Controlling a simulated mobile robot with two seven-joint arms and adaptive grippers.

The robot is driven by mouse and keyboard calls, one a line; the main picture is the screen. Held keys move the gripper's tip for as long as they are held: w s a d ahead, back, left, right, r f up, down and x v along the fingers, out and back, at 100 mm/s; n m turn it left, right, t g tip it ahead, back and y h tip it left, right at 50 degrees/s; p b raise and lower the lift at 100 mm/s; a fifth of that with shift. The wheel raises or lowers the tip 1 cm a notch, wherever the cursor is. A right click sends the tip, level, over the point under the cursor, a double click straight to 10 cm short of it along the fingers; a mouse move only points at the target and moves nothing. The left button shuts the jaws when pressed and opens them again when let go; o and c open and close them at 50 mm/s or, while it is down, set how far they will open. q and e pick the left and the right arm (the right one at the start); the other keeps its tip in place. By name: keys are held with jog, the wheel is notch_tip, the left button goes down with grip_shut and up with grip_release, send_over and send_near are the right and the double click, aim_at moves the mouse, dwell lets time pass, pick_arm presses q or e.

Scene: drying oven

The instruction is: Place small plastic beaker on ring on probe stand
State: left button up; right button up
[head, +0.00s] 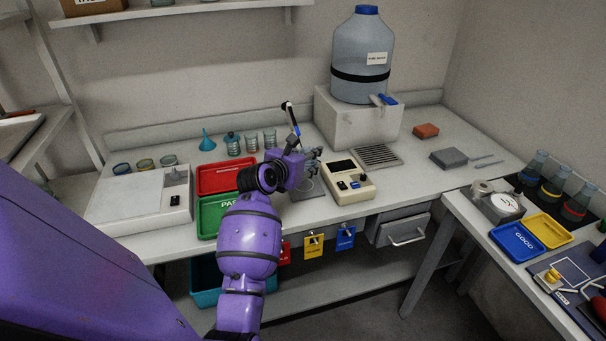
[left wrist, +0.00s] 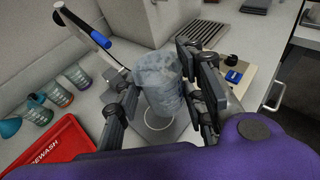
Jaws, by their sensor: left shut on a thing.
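A small clear plastic beaker (left wrist: 162,82) is between the fingers of my left gripper (left wrist: 165,105) in the left wrist view, and the gripper is shut on it. In the head view my left gripper (head: 312,166) is over the probe stand (head: 303,190) on the bench, and the arm hides most of the beaker. A pale ring (left wrist: 158,124) on the stand's base shows just below the beaker in the left wrist view. I cannot tell whether the beaker touches the base. The stand's probe arm (left wrist: 82,27) with a blue tip reaches up behind. My right gripper is out of view.
A meter box (head: 350,184) stands right of the stand. A red tray (head: 222,176) and green tray (head: 213,212) lie to its left. Several beakers (head: 251,142) stand behind. A large water carboy (head: 360,65) sits on a block at the back.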

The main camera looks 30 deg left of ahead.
pick_arm(q)
jog(key=f, duration=0.1)
jog(key=w+a+f, duration=0.1)
jog(key=f, duration=0.1)
jog(key=a+f, duration=0.1)
jog(key=shift+w+a+f+b, duration=0.1)
jog(key=shift+w+f+b, duration=0.1)
jog(key=shift+w+b, duration=0.2)
jog(key=shift+w+a+f, duration=0.15)
jog(key=shift+a+f, duration=0.05)
jog(key=shift+w+a+f, duration=0.1)
jog(key=shift+a+f, duration=0.1)
jog(key=shift+f, duration=0.1)
notch_tip(320, 180, down, 3)
jog(key=shift+a+f+b, duration=0.1)
jog(key=shift+f+b, duration=0.05)
jog(key=shift+b, duration=0.4)
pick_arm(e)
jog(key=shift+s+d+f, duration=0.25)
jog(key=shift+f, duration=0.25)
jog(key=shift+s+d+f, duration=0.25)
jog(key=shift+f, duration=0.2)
pick_arm(q)
jog(key=shift+r, duration=0.2)
jog(key=shift+f, duration=0.1)
